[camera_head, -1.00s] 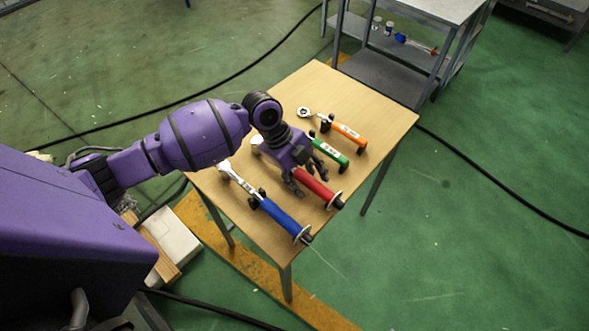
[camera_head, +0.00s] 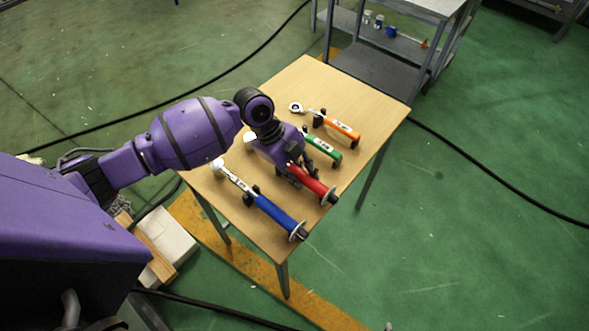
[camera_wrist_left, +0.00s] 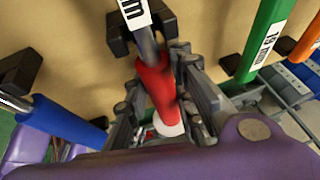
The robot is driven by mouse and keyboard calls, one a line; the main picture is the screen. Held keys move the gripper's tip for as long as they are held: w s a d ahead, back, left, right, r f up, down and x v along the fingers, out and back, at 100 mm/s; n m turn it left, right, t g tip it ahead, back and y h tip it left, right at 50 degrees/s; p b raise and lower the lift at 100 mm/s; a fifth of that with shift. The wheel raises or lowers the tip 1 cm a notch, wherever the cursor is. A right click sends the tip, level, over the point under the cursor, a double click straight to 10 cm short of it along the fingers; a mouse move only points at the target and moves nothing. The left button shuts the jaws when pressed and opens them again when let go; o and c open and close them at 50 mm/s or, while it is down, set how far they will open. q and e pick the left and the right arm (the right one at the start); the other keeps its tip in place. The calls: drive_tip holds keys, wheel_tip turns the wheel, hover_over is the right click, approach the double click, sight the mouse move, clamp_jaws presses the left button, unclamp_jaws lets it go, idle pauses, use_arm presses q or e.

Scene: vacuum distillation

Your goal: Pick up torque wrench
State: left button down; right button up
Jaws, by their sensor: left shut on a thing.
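Several torque wrenches lie side by side on holders on the wooden table (camera_head: 340,85). They are the blue-handled wrench (camera_head: 273,210), the red-handled wrench (camera_head: 317,185), the green-handled wrench (camera_head: 323,149) and the orange-handled wrench (camera_head: 341,128). My left gripper (camera_head: 301,174) is over the red handle, with its fingers on both sides of it. In the left wrist view the red handle (camera_wrist_left: 157,85) lies between the fingers, and my left gripper (camera_wrist_left: 165,110) is shut on it. The red wrench's head is mostly hidden by my arm. My right gripper is not in view.
A grey metal shelf (camera_head: 385,70) with small containers stands behind the table. Black cables run across the green floor. A white box (camera_head: 170,245) lies on the floor left of the table. The far part of the tabletop is clear.

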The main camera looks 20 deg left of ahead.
use_arm(q)
drive_tip(key=shift+w+r, duration=0.1)
drive_tip(key=shift+r, duration=0.15)
drive_tip(key=shift+r, duration=0.25)
wheel_tip(320, 180, up, 3)
drive_tip(key=shift+f, duration=0.1)
drive_tip(key=s+d+r, duration=0.1)
drive_tip(key=s+r, duration=0.8)
drive_tip(key=s, duration=0.5)
drive_tip(key=shift+r+p, duration=0.2)
drive_tip(key=shift+p, duration=0.2)
